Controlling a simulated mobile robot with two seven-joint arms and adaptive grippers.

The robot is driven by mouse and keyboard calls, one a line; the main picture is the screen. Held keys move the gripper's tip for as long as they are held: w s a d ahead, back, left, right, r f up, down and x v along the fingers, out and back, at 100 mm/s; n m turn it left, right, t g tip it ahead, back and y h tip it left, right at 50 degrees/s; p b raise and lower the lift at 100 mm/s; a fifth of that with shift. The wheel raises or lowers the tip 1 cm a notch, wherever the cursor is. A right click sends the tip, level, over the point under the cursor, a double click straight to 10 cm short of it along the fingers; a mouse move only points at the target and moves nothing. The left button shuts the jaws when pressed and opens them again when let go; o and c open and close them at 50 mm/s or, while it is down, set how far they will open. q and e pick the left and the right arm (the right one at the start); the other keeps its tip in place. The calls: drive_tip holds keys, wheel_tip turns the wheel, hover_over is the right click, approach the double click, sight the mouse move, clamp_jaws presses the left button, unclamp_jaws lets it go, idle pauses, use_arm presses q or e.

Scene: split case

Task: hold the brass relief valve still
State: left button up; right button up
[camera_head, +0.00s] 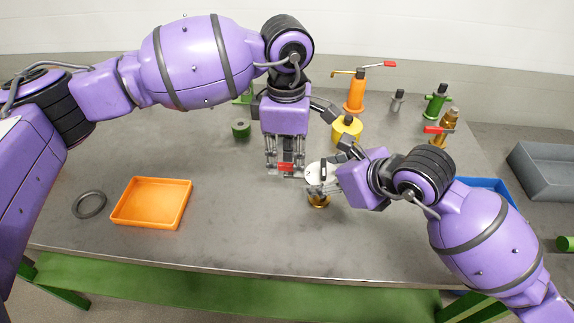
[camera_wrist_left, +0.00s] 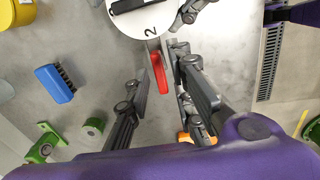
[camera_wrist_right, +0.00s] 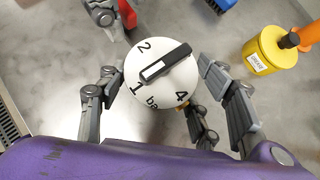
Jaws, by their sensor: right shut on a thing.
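The brass relief valve stands upright on the table; its brass base (camera_head: 319,202) shows below a white dial (camera_head: 315,173) with a black pointer. The dial, marked with numbers, fills the middle of the right wrist view (camera_wrist_right: 160,75). My right gripper (camera_head: 328,178) is shut on the valve, a finger on each side below the dial. A red lever (camera_head: 285,167) sticks out from the valve to the left. My left gripper (camera_head: 284,172) is open around this lever; the lever lies between its fingers in the left wrist view (camera_wrist_left: 165,72). The grip contact under the dial is hidden.
An orange tray (camera_head: 119,219) and a grey ring (camera_head: 76,211) lie at the left. A blue tray (camera_head: 497,186) is partly hidden by my right arm. The front middle is clear.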

use_arm(q)
drive_tip(key=shift+r, duration=2.9)
